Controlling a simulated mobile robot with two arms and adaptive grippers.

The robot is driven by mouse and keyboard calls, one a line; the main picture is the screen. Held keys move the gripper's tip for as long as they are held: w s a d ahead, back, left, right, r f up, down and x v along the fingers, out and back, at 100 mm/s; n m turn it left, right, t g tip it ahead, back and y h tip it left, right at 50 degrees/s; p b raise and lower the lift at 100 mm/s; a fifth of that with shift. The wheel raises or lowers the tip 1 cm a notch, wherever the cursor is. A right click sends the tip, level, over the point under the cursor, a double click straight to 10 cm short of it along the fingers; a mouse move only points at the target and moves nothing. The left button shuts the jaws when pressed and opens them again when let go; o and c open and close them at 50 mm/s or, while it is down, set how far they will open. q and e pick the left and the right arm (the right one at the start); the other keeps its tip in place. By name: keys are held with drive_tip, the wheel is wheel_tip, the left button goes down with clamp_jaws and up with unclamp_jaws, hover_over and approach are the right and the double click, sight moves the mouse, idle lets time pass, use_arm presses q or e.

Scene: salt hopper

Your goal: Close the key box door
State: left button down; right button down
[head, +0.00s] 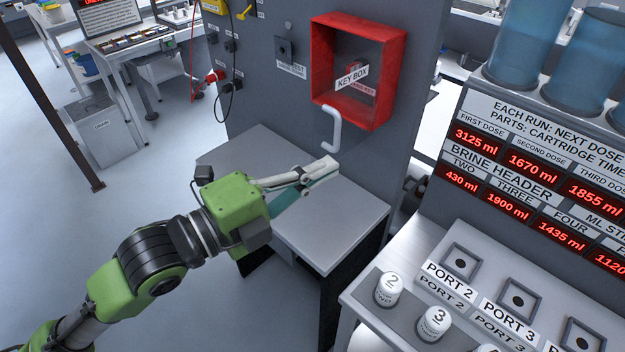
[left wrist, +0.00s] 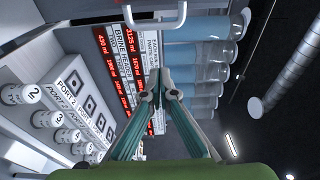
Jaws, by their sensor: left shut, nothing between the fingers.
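The key box (head: 398,52) is a red frame on the grey cabinet wall, with a tilted "KEY BOX" label (head: 352,76). Its clear door pane is hard to make out. The white door handle (head: 331,128) shows below the frame's lower left, off the box front, so the door looks swung out. In the left wrist view the handle (left wrist: 156,24) crosses the top, beyond the fingertips. My left gripper (head: 331,166) is shut and empty, just below the handle in the head view and seemingly apart from it. My right gripper is out of view.
A low grey table (head: 345,225) stands beneath the box. To the right are a dose display panel (head: 540,125), blue tanks (head: 530,40) and a port bench (head: 430,240) with white numbered containers (head: 389,289). Open floor lies at left.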

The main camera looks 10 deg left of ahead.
use_arm(q)
drive_tip(key=w+d+p, duration=0.1)
drive_tip(key=w+p, duration=0.4)
drive_tip(key=w, duration=0.2)
drive_tip(key=shift+d+p, duration=0.35)
drive_tip(key=shift+d, duration=0.05)
idle(0.3)
